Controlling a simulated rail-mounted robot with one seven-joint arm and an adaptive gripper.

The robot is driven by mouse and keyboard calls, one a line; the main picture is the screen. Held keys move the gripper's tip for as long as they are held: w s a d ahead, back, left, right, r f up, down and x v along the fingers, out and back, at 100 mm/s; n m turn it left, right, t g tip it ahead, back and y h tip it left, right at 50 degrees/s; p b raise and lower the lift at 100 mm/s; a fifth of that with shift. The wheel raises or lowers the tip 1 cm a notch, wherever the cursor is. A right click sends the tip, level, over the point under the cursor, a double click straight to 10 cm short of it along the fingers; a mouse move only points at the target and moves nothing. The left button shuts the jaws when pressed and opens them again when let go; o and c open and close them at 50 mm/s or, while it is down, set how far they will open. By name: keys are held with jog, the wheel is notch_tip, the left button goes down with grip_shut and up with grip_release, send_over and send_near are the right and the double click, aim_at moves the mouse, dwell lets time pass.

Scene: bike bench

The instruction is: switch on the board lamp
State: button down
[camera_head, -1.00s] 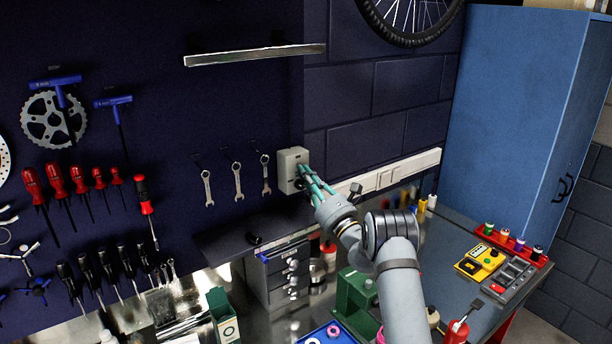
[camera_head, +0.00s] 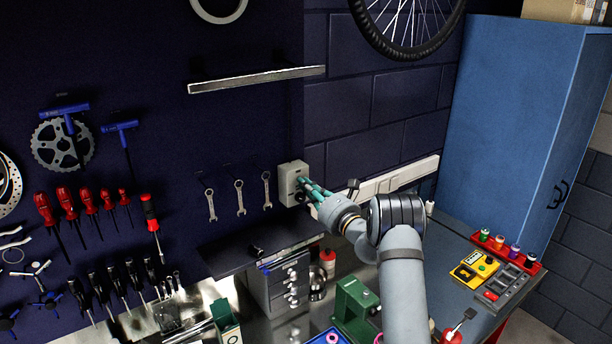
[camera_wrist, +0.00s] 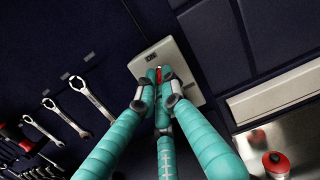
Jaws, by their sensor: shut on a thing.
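A pale grey switch box (camera_head: 287,176) is fixed at the right edge of the dark tool board. My gripper (camera_head: 303,184) reaches it from the right, its teal fingers against the box's front. In the wrist view, the fingertips (camera_wrist: 157,82) are closed together over the box (camera_wrist: 186,62), on a small switch part with a bit of red (camera_wrist: 158,72) showing between them. The fingers hide most of the switch, so its position cannot be told. A long slim bar, which looks like the board lamp (camera_head: 257,79), is mounted above; no clear glow shows on it.
Several wrenches (camera_head: 239,197) hang just left of the box. A dark shelf (camera_head: 250,243) and a small drawer unit (camera_head: 283,282) lie below. A pale trunking strip (camera_head: 395,180) runs along the wall to the right. A green vise-like tool (camera_head: 352,305) stands on the bench under my arm.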

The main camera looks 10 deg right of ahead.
jog(key=shift+w+r+g+h+p, duration=0.1)
jog(key=shift+r+g+h+p, duration=0.3)
jog(key=shift+g, duration=0.75)
jog(key=shift+r+g+h+p, duration=0.2)
jog(key=shift+r+g+h, duration=0.35)
jog(key=shift+g, duration=0.6)
jog(key=shift+f+g, duration=0.1)
jog(key=shift+g, duration=0.2)
jog(key=c, duration=2.2)
grip_release()
jog(key=v, duration=1.2)
jog(key=shift+a, duration=0.1)
jog(key=shift+a, duration=0.1)
